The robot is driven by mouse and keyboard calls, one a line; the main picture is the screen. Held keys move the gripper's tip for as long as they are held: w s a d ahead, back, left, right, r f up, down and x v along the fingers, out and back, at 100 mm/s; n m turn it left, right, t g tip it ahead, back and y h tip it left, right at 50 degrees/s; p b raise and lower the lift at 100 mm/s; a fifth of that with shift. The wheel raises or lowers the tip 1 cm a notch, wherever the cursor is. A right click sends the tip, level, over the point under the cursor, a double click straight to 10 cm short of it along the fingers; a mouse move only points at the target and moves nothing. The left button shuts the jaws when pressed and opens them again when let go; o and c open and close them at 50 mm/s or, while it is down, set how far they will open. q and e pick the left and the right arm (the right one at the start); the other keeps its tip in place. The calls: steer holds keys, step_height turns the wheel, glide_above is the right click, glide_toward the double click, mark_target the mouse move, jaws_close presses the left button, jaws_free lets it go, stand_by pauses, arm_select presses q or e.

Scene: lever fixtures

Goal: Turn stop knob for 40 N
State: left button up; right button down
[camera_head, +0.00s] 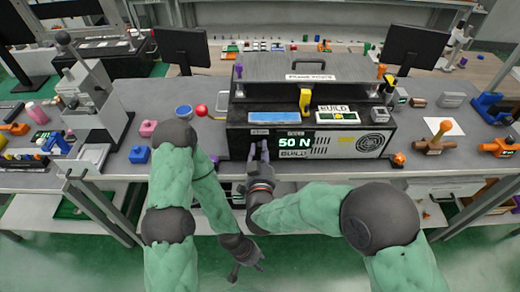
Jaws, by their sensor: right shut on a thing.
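The dark machine (348,142) stands on the grey bench, and its green display (296,142) reads 50 N. A small label (260,131) sits on the front panel left of the display. My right gripper (258,150) reaches up to the panel just below this label, its fingers pointing at the machine. It is shut on the stop knob, which the fingers mostly hide. My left gripper (247,275) hangs low in front of the bench, empty, with its fingers apart.
A red ball-topped lever (202,110) stands left of the machine. A wooden-handled fixture (437,140) and orange-knobbed parts (398,159) are on the right. Green floor is open below.

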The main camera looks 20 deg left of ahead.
steer(key=n, duration=0.2)
steer(key=r+n+p, duration=0.1)
steer(key=n, duration=0.1)
steer(key=shift+w, duration=0.1)
steer(key=shift+a+n+p, duration=0.1)
steer(key=shift+n+p, duration=0.45)
steer(key=shift+n, duration=1.05)
steer(key=c, duration=1)
jaws_free()
steer(key=shift+f, duration=0.25)
steer(key=shift+s, duration=0.45)
steer(key=v, duration=1.1)
steer(key=shift+s, duration=0.1)
